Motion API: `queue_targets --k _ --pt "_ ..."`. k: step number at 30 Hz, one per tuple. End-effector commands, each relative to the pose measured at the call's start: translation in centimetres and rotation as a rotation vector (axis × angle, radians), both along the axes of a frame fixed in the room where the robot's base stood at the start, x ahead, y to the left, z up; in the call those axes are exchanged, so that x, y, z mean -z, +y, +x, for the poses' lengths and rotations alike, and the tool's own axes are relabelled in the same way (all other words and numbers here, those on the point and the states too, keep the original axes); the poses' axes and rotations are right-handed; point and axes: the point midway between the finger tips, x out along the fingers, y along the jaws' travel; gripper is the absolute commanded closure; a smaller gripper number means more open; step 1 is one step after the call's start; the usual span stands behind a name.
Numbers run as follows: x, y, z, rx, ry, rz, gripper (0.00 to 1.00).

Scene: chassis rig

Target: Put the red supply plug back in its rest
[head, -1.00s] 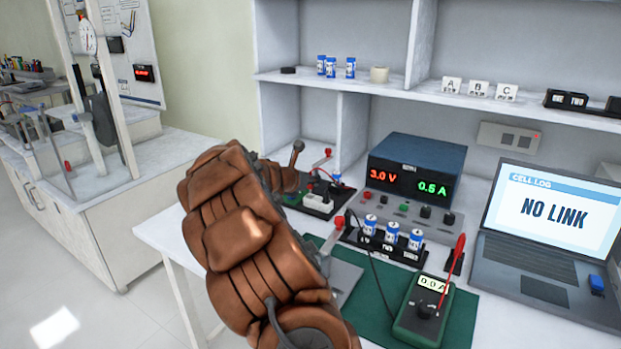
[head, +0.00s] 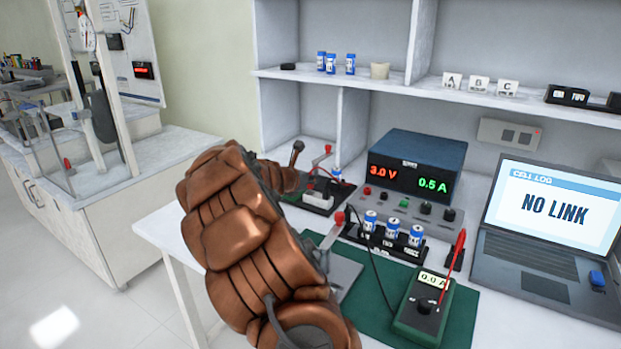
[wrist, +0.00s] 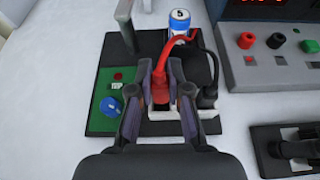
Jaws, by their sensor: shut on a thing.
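In the wrist view, my gripper (wrist: 160,84) is shut on the red supply plug (wrist: 160,88), with a finger on each side of it. A red lead runs from the plug up to the right, past a blue-and-white cell marked 5 (wrist: 180,20). The plug is over the left part of a white rest block (wrist: 180,114); its lower end is hidden, so I cannot tell whether it is seated. A black plug (wrist: 207,96) stands at the block's right side. In the head view, my brown arm hides the gripper and the red plug; part of the rest block (head: 318,196) shows.
A green panel with a blue knob (wrist: 111,106) lies left of the gripper. A grey lever (wrist: 125,22) stands behind it. The power supply (head: 416,170) reads 3.0 V and 0.5 A. A cell holder (head: 385,243) and a meter (head: 423,305) are to the right.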

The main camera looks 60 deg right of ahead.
Motion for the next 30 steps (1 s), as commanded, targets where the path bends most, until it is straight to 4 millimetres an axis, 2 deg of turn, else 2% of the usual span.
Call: queue_targets --k 30 --pt "2.1 0.0 0.0 0.000 0.001 0.000 1.00"
